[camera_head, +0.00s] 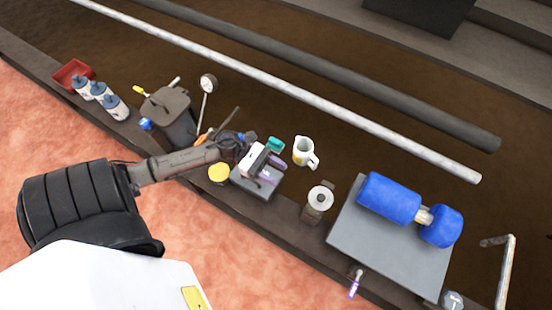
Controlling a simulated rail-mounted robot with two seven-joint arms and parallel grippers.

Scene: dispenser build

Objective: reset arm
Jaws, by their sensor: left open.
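My left arm comes in from the left, over the bench. Its gripper (266,173) is open above a small grey block (243,183) near the middle of the bench. I see nothing clearly held between its fingers. The gripper and wrist hide part of the block and what lies just behind. A yellow-topped round container (219,173) is close to the left of the gripper. A small teal object (275,144) lies just behind it. My right gripper is not in view.
A white jug (303,153) and a round-topped holder (320,197) stand right of the gripper. Blue cylinders (388,198) rest on a grey plate (380,252) further right. A grey bin (170,113), several bottles (115,106) and a red tray (72,75) are left. Long pipes (330,107) run behind.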

